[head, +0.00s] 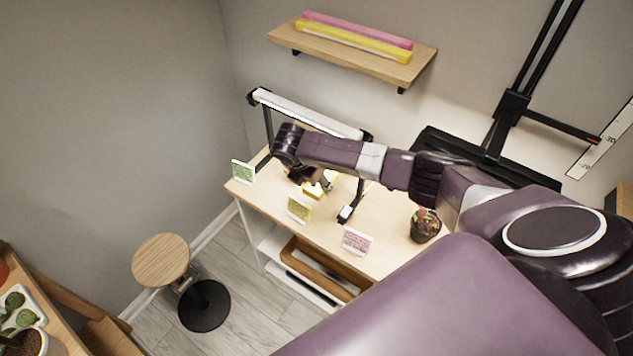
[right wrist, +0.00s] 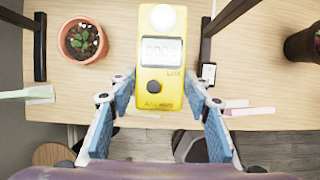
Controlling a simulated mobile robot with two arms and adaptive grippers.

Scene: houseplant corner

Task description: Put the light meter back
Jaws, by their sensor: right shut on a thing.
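The light meter (right wrist: 160,75) is a yellow box with a white dome, a grey display and a dark button. In the right wrist view it is upright in the picture between the blue finger pads of my right gripper (right wrist: 160,100), which is shut on it. In the head view the meter (head: 320,188) shows as a small yellow patch under my right gripper (head: 318,184), over the left part of the wooden table (head: 385,262). Part of it is hidden by the gripper. I cannot tell whether it touches the tabletop. My left gripper is not in view.
A white lamp bar (head: 310,113) on dark posts stands close around my right arm. Green (head: 243,172), yellow (head: 299,209) and pink (head: 357,241) cards stand along the table. A dark pot (head: 425,229) is to the right. A terracotta pot (right wrist: 83,42) is near the meter.

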